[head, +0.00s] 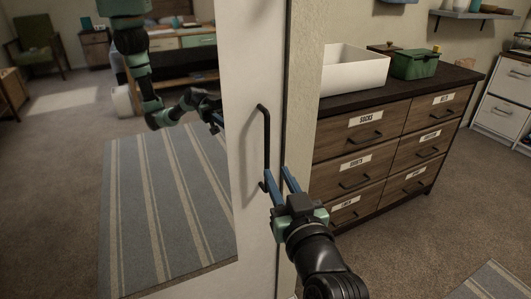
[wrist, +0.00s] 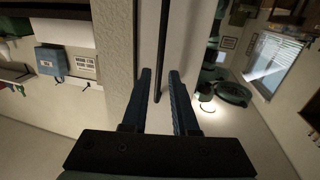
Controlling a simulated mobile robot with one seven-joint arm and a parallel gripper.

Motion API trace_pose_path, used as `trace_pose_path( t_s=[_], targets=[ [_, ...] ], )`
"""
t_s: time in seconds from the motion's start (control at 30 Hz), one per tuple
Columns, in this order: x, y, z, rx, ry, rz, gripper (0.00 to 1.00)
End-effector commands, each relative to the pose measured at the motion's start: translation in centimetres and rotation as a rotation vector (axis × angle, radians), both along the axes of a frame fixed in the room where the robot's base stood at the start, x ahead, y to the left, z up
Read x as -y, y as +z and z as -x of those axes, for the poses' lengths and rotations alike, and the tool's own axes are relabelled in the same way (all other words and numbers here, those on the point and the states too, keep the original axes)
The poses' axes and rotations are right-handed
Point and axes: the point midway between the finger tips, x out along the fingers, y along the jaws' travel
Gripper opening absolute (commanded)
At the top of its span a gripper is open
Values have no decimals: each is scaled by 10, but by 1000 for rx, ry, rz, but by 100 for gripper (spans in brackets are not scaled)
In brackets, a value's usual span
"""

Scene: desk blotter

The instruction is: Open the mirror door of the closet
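The closet's mirror door (head: 255,60) fills the middle of the head view, with a pale frame and a mirror panel (head: 165,215) on its left. A dark vertical bar handle (head: 266,135) is fixed near the door's right edge. My gripper (head: 278,176) is open at the handle's lower end, its two blue fingers pointing at the door. In the wrist view the handle (wrist: 163,45) runs between the spread fingers (wrist: 160,73), with a gap on each side. I cannot tell how deep it sits between them. A narrow dark line runs along the door's right edge.
A wooden dresser (head: 385,150) with labelled drawers stands right of the closet, carrying a white open box (head: 352,72) and a green box (head: 414,65). A white cabinet (head: 502,105) is at far right. Bare carpet (head: 445,225) lies before the dresser. The mirror reflects a striped rug and my arm.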

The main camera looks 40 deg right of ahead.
Motion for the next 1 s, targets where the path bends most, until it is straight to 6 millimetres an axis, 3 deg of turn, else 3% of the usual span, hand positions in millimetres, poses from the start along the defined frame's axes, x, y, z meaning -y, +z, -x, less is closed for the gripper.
trace_pose_path(
  t_s=[0.2,0.43,0.9,1.0],
  targets=[
    [17,0,-38,2,2,3,27],
    [30,0,-66,1,1,2,27],
    [35,1,-77,1,1,0,27],
    [35,1,-77,1,1,0,11]
  ],
)
